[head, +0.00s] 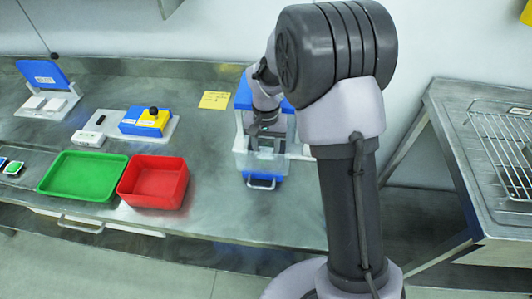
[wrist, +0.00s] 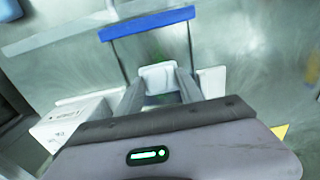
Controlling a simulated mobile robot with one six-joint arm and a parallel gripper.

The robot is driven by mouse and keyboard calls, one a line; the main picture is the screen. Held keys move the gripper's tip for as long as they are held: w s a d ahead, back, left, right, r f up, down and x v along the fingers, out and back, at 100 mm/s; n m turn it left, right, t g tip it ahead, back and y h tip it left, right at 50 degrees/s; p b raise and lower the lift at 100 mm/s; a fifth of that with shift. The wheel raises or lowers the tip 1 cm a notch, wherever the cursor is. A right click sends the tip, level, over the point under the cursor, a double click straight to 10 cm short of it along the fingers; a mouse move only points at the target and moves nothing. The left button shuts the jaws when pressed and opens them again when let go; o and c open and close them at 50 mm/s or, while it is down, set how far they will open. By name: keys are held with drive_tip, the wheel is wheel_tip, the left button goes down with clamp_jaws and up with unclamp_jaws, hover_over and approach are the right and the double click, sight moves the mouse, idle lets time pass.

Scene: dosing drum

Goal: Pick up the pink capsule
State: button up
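I cannot make out a pink capsule in either view. My gripper (head: 262,131) reaches down into the clear-walled dosing unit (head: 246,160) with blue parts on the bench. In the wrist view its two fingers (wrist: 159,86) are spread apart. A small white cup-like part (wrist: 158,73) shows between and just beyond the fingertips; whether they touch it I cannot tell. The dosing unit's blue edge (wrist: 148,23) crosses the wrist view above the fingers. My gripper's body hides what lies below.
A red bin (head: 153,204) and a green tray (head: 60,195) stand left of the unit. A blue box with a yellow top (head: 150,119) and a yellow note (head: 214,100) lie behind. A wire rack (head: 500,140) is at the right.

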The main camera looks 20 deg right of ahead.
clamp_jaws()
wheel_tip(320, 180, up, 10)
drive_tip(key=p, duration=0.4)
idle(0.8)
